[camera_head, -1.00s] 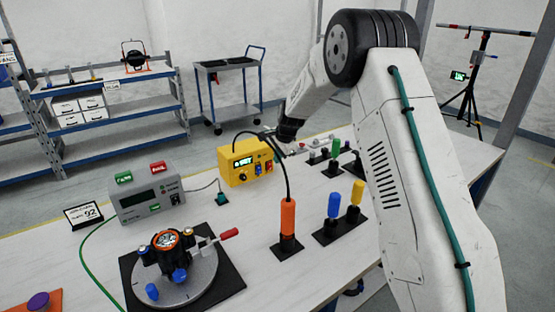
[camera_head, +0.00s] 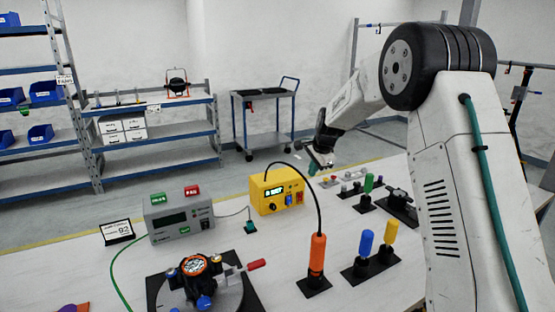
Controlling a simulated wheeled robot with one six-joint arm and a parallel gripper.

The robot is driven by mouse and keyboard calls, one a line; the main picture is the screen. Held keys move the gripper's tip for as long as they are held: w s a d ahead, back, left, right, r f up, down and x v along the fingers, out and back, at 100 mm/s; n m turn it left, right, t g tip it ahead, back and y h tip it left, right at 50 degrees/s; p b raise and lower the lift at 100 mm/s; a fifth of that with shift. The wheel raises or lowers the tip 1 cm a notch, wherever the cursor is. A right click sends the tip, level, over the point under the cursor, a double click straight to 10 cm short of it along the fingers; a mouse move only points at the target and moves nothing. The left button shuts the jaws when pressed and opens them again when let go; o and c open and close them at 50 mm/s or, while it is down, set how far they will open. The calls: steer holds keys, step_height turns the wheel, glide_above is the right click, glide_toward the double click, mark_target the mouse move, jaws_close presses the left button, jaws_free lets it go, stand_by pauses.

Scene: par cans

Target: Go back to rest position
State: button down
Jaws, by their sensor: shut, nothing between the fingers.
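My gripper (camera_head: 321,158) is at the end of my white arm, raised above the far side of the workbench (camera_head: 225,255), right of the yellow instrument box (camera_head: 277,190). Its fingers are small and dark in this view; they are shut with nothing held. My arm fills the right side of the picture and hides part of the bench. The orange-handled tool (camera_head: 317,254) stands upright in its black stand, its black cable curving up and over to the yellow box.
A round black fixture (camera_head: 197,277) with a red-handled lever sits at the front. A grey meter box (camera_head: 179,218) stands behind it. Blue (camera_head: 366,243) and yellow (camera_head: 391,232) handled tools stand right. A shelf (camera_head: 155,155) and a cart (camera_head: 264,93) are beyond the bench.

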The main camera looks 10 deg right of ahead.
steer(key=s+a+r+n+g, duration=0.1)
steer(key=s+n, duration=0.4)
steer(key=s, duration=1.3)
steer(key=s+a+r+n+g, duration=0.1)
steer(key=s+a+r+n, duration=0.2)
steer(key=s, duration=1.4)
steer(key=s+a+r+n+h, duration=0.1)
steer(key=s+a+r+n, duration=0.2)
steer(key=s, duration=1.5)
step_height(320, 180, up, 4)
steer(key=n, duration=0.4)
steer(key=shift+s+r+g, duration=0.2)
steer(key=shift+s+g, duration=0.1)
steer(key=shift+g, duration=0.1)
